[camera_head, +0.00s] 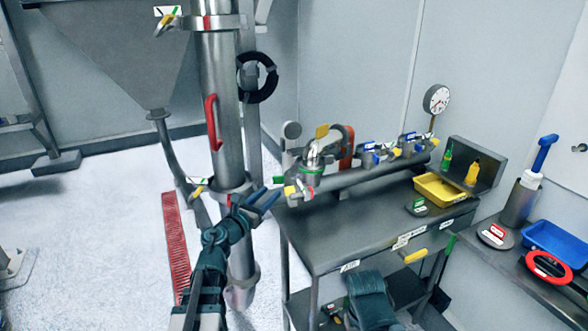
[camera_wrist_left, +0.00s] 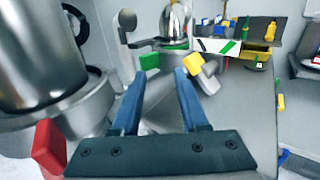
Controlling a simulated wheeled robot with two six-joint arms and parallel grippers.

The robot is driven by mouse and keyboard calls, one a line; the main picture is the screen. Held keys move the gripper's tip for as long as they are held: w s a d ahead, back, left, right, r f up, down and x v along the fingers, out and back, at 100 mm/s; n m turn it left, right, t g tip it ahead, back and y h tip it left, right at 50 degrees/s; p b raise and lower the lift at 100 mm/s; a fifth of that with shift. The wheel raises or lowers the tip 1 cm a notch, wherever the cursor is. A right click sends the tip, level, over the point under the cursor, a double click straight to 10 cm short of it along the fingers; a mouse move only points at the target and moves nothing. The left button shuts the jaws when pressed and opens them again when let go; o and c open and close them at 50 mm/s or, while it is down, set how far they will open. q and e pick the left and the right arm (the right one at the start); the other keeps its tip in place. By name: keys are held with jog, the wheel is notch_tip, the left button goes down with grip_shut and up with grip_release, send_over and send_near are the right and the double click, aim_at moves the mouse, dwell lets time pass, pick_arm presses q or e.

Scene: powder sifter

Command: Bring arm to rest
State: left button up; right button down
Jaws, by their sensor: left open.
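My left arm (camera_head: 208,272) comes up from the bottom of the head view. My left gripper (camera_head: 266,200) is beside the tall steel column, near its lower clamp. Its blue fingers point up and right toward the bench fittings. In the left wrist view the gripper (camera_wrist_left: 159,75) is open, with two blue fingers apart and nothing between them. A dark teal part of my body (camera_head: 372,302) shows at the bottom of the head view, below the bench. My right gripper does not show.
The steel column (camera_head: 218,90) with a red handle (camera_head: 213,122) stands close to my left arm. A steel bench (camera_head: 350,235) carries a pipe with valves (camera_head: 360,172) and a yellow tray (camera_head: 440,188). A blue tray (camera_head: 556,245) is at the right. The floor at left is mostly open.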

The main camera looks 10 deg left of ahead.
pick_arm(q)
jog(key=s+d+f+n+g+y+p, duration=0.25)
jog(key=f+n+g+y, duration=0.2)
jog(key=n, duration=0.95)
jog(key=s+d+f+n+g+y+p, duration=0.25)
jog(key=s+f+n+g+y, duration=0.2)
jog(key=n, duration=1.05)
jog(key=s+d+f+n+g+h, duration=0.1)
jog(key=s+d+f+n+g, duration=0.2)
jog(key=s+d, duration=0.3)
jog(key=s+d+f+n+g+h, duration=0.1)
jog(key=s+d+f+n+g, duration=0.2)
jog(key=s+d, duration=0.4)
jog(key=s+f+g, duration=0.1)
jog(key=s+g, duration=0.1)
jog(key=s, duration=0.4)
jog(key=shift+d+f+g+h+p, duration=0.15)
jog(key=shift+d+g+h+p, duration=0.15)
jog(key=shift+h+p, duration=0.1)
